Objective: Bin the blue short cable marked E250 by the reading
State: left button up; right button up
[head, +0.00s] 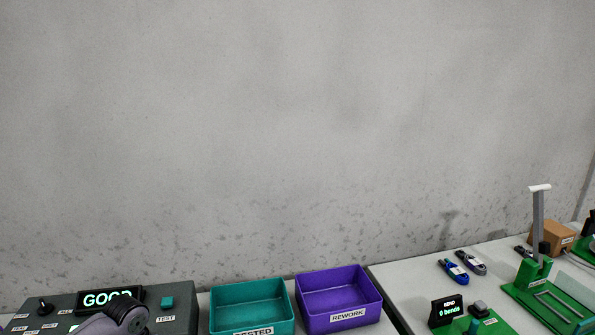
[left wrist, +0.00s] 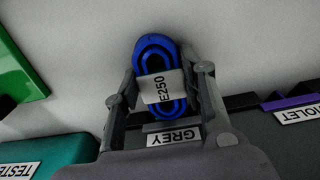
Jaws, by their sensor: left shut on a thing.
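The blue coiled cable (left wrist: 152,46) carries a white tag reading E250 in the left wrist view. My left gripper (left wrist: 162,78) is shut on it, one finger on each side of the coil. In the head view the tester's display (head: 110,298) reads GOOD in green, its lower right partly covered by my arm. A teal bin (head: 252,292) marked TESTED and a purple bin (head: 338,290) marked REWORK stand right of the tester. Both look empty as far as I see inside. The teal bin also shows in the left wrist view (left wrist: 75,150). My right gripper is out of view.
Labels GREY (left wrist: 173,138) and a cut-off one ending OLET (left wrist: 300,114) show beyond the gripper. On the right table lie another blue cable (head: 453,270) and a grey cable (head: 470,262), near a display (head: 449,308) and a green fixture (head: 545,290).

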pick_arm(q)
jog(key=shift+c, duration=0.5)
jog(key=shift+s+d, duration=0.15)
jog(key=shift+s, duration=0.4)
jog(key=shift+s+d+p, duration=0.2)
jog(key=shift+s+p, duration=0.25)
jog(key=shift+s, duration=0.45)
jog(key=shift+s+d+p, duration=0.2)
jog(key=shift+s+p, duration=0.2)
jog(key=shift+s, duration=0.5)
jog(key=shift+r+p, duration=1.6)
jog(key=shift+r, duration=1.4)
